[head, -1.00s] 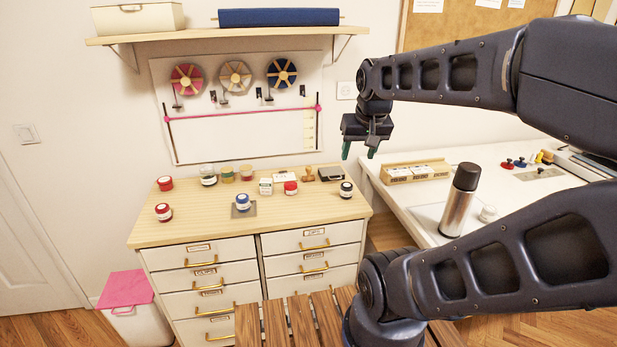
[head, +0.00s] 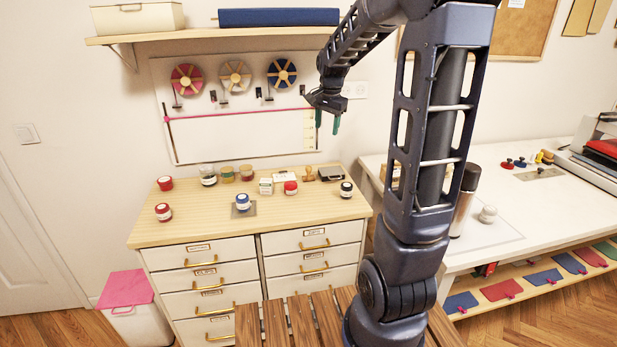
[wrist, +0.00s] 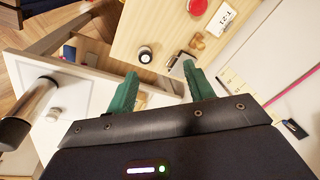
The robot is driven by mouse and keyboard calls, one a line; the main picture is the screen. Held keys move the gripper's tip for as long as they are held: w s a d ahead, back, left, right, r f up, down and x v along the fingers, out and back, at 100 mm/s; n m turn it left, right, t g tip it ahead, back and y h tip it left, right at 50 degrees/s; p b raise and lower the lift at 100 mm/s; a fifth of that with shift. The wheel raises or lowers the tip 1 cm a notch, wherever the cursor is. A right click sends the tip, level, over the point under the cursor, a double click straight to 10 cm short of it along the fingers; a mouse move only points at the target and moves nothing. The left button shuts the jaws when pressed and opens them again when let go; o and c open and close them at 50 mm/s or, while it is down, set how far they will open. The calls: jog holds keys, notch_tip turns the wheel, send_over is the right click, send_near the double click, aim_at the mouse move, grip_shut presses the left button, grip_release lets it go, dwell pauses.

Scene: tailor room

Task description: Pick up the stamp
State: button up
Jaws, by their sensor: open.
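The stamp (head: 308,174), a small wooden piece with a knobbed handle, stands toward the back right of the drawer cabinet's wooden top, beside a dark ink pad (head: 331,173). In the wrist view the stamp (wrist: 197,42) shows beyond the right finger, next to the ink pad (wrist: 178,60). My gripper (head: 328,121) is open and empty, with green fingers pointing down. It hangs well above the cabinet top, in front of the wall board. In the wrist view the gripper (wrist: 160,76) has nothing between its fingers.
Several jars, including a red-lidded one (head: 290,187) and a black-lidded one (head: 346,190), stand around the stamp on the cabinet top (head: 190,230). A dark-capped bottle (head: 464,200) stands on the white table at right. A shelf (head: 200,37) is above.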

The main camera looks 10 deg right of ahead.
jog(key=w+f+m+g, duration=0.1)
jog(key=w+f+m, duration=0.3)
jog(key=w+f, duration=0.55)
jog(key=m+g, duration=0.1)
jog(key=m, duration=0.3)
send_near(309, 173)
jog(key=shift+w+r, duration=0.1)
jog(key=shift+w, duration=0.35)
jog(key=shift+w+f, duration=0.2)
jog(key=shift+f, duration=0.3)
jog(key=shift+s+d+f, duration=0.1)
jog(key=shift+d+f, duration=0.05)
jog(key=shift+f, duration=5)
jog(key=c, duration=1.1)
jog(key=shift+r, duration=0.1)
